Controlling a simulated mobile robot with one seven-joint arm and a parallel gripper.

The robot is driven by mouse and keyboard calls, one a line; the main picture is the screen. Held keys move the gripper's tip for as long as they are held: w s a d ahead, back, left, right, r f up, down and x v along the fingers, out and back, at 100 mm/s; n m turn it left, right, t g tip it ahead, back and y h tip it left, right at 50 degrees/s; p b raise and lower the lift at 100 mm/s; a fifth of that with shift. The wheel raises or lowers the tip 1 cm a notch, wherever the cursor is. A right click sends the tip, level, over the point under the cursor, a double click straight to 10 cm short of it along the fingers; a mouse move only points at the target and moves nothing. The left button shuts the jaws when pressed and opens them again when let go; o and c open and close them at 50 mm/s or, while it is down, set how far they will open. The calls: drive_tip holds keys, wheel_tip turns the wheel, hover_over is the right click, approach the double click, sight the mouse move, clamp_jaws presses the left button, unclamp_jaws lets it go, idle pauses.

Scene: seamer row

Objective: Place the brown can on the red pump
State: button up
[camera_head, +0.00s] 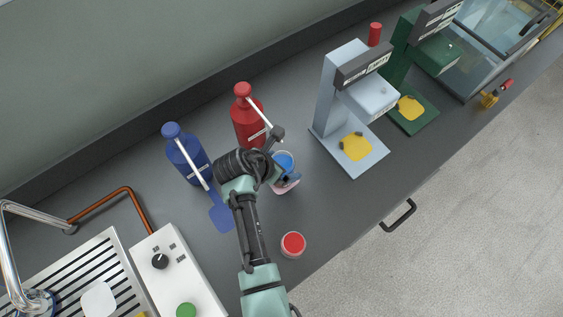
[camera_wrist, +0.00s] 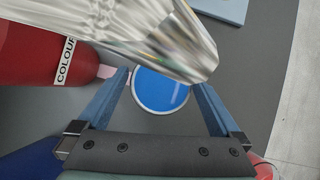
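The red pump (camera_head: 246,128) stands on the counter against the back wall, its pale spout reaching over a pink pad (camera_head: 289,187). A can with a blue top (camera_head: 284,160) appears to stand on or over this pad; contact is hidden. My gripper (camera_wrist: 160,88) is around the blue-topped can (camera_wrist: 162,92), fingers on either side with small gaps to its rim. The red pump (camera_wrist: 35,50) and a large shiny spout (camera_wrist: 150,35) fill the wrist view's upper left. Another can, with a red top (camera_head: 293,244), stands near the front edge. I see no can that looks brown.
A blue pump (camera_head: 187,158) with a blue pad (camera_head: 221,214) stands left of the red one. A grey machine (camera_head: 340,110) and a green machine (camera_head: 402,60) stand to the right. A control box (camera_head: 175,262) and sink are at lower left. The counter around the red-topped can is clear.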

drive_tip(key=v, duration=1.2)
drive_tip(key=w+r+m+t+y, duration=0.1)
drive_tip(key=w+r+m+t, duration=0.25)
drive_tip(key=r, duration=0.65)
drive_tip(key=w+r+m+t+y, duration=0.25)
drive_tip(key=w+r+m, duration=0.25)
drive_tip(key=r, duration=0.5)
drive_tip(key=w+r+m+t, duration=0.4)
drive_tip(key=r+m, duration=0.1)
drive_tip(key=r, duration=0.5)
wheel_tip(320, 180, up, 16)
drive_tip(key=s+d+m+t+y, duration=0.1)
drive_tip(key=s+d+m+t, duration=0.1)
drive_tip(key=m+t, duration=0.35)
drive_tip(key=s+d+r+m+t, duration=0.1)
drive_tip(key=s+r+m+t, duration=0.2)
drive_tip(key=s+r, duration=0.3)
drive_tip(key=s+d+r+m+t, duration=0.1)
drive_tip(key=s+r+m+t, duration=0.3)
drive_tip(key=s+r, duration=0.3)
wheel_tip(320, 180, up, 5)
drive_tip(key=shift+d+f+m+p, duration=0.15)
drive_tip(key=shift+d+m+p, duration=0.2)
drive_tip(key=shift+m, duration=0.35)
